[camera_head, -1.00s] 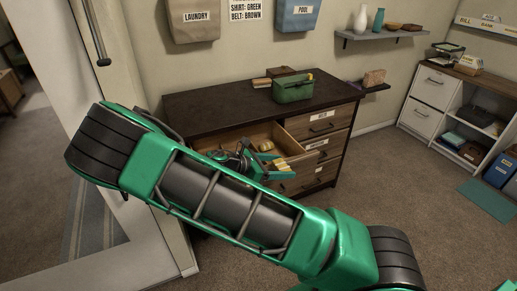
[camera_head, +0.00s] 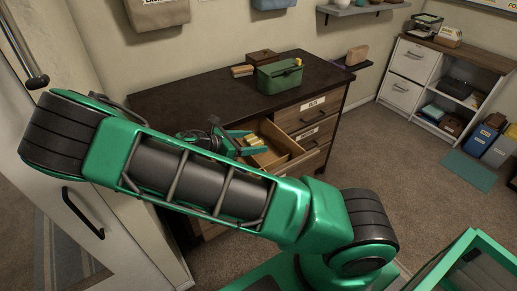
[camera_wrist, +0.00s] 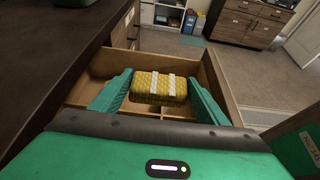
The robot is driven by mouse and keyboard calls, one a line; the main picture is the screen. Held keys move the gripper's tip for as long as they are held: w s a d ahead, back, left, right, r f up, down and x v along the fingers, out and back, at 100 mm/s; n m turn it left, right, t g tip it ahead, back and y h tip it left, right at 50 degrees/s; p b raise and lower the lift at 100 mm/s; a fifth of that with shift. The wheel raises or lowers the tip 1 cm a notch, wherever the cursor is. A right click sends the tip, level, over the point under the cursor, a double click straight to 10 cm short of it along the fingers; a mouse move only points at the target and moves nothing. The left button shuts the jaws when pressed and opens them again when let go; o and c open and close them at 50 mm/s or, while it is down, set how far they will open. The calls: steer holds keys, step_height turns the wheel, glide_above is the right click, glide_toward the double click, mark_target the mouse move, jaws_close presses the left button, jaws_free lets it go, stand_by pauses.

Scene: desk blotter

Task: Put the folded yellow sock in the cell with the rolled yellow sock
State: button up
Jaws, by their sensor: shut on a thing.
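The folded yellow sock (camera_wrist: 158,86), ribbed with white bands, is between the two green fingers of my gripper (camera_wrist: 157,95) in the wrist view. My gripper (camera_head: 250,142) is shut on it and holds it over the open drawer (camera_head: 291,160). In the wrist view, wooden dividers split the drawer (camera_wrist: 97,64) into cells below and beyond the sock.
The dark dresser top (camera_head: 190,95) bears a green container (camera_head: 279,77) and a brown box (camera_head: 261,57). Closed labelled drawer fronts (camera_head: 314,115) are beside the open drawer. A white cabinet (camera_head: 412,66) stands at the right. Carpet between is clear.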

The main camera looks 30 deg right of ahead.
steer(key=shift+w+d+f, duration=0.75)
steer(key=shift+d+f, duration=0.95)
steer(key=shift+f, duration=0.1)
steer(key=shift+w+d+f, duration=0.8)
steer(key=shift+d+f, duration=0.9)
steer(key=shift+f, duration=0.05)
steer(key=shift+w+d+f, duration=0.75)
steer(key=shift+d+f, duration=0.95)
steer(key=shift+f, duration=0.1)
steer(key=shift+f, duration=0.6)
